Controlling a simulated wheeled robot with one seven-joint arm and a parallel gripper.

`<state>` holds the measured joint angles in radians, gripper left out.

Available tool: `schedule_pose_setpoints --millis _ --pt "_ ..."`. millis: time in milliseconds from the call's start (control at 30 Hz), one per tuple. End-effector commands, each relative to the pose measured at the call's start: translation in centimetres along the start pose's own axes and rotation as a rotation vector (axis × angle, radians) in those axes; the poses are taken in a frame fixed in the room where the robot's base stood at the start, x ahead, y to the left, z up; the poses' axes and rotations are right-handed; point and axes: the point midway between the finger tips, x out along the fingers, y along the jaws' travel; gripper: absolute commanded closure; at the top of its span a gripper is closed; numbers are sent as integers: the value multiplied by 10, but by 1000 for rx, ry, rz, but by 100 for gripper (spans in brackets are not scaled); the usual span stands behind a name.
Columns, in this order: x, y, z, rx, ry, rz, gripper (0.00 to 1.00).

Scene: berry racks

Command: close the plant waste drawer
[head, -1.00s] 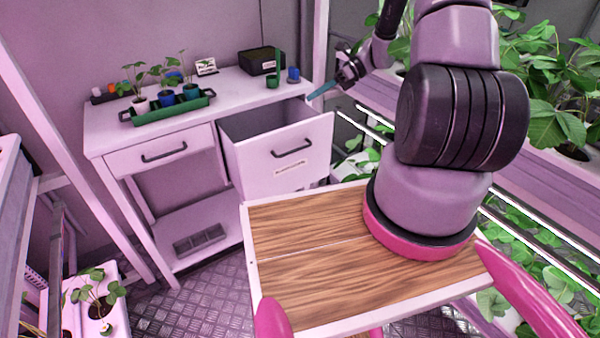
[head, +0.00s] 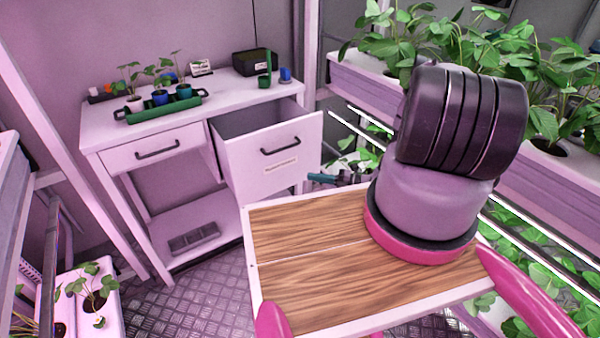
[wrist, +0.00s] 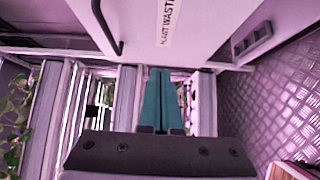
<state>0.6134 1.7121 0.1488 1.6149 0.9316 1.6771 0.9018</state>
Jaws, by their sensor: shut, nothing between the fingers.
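The plant waste drawer (head: 262,179) is the deep right-hand drawer of the white workbench (head: 100,139). It stands pulled out, with its dark inside showing from above. Its front has a black bar handle (head: 281,145) and a label that reads "PLANT WASTE" (wrist: 165,22) in the wrist view. My gripper (head: 312,177) is low beside the drawer front, at its right side in the head view. In the wrist view its teal fingers (wrist: 160,75) are together and empty, just below the drawer front's edge. Whether they touch the drawer I cannot tell.
A shallower drawer (head: 154,150) at the left is shut. A green tray (head: 160,112) with potted seedlings, a black box (head: 257,62) and small cups stand on the benchtop. Plant racks (head: 370,85) crowd the right side. Metal floor (head: 185,305) is clear in front of the bench.

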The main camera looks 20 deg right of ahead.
Motion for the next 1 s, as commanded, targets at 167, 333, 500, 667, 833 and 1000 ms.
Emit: schedule_pose_setpoints --millis 167,333,500,667,833,1000 --pt "31 0 -1 -1 6 1 100" --pt "69 0 -2 -1 7 1 100" --pt "99 0 4 -5 5 0 100" --pt "113 0 20 -4 5 -1 100" --pt "120 0 26 -3 5 -2 100" --pt "121 0 27 -2 4 -2 100"
